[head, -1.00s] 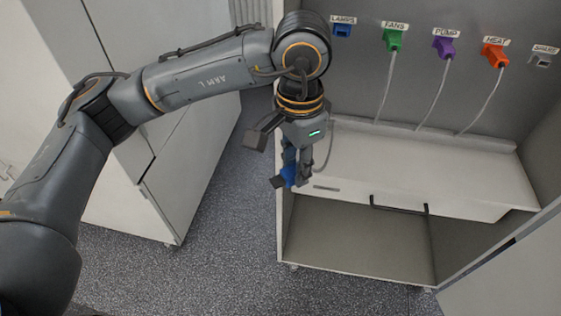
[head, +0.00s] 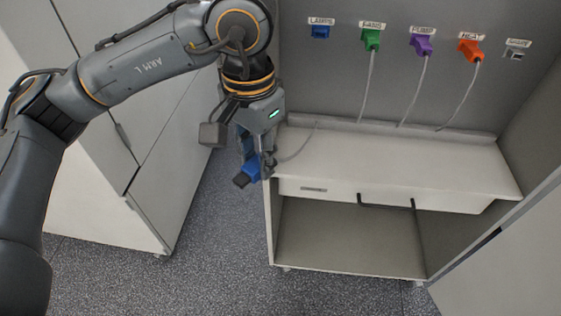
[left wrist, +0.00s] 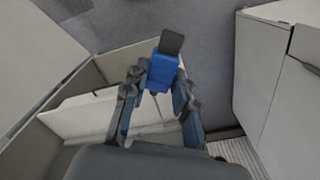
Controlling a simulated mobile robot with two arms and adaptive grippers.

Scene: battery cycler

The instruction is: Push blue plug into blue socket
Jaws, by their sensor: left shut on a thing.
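The blue plug (head: 252,167) is held in my left gripper (head: 256,160), which is shut on it. The plug is in the air at the left front corner of the white shelf. In the left wrist view the blue plug (left wrist: 162,73) sits between the fingertips (left wrist: 160,80), with a dark end pointing away. A thin grey cable runs from near the gripper to the back of the shelf. The blue socket (head: 320,32) is on the grey back panel under the LAMPS label, up and right of the gripper and well apart from it. My right gripper is not in view.
Green (head: 371,40), purple (head: 422,45) and orange (head: 471,50) plugs sit in the panel with hanging cables. A grey socket (head: 515,54) is at the far right. The white shelf (head: 400,160) has a dark handle. Tall cabinets stand at left.

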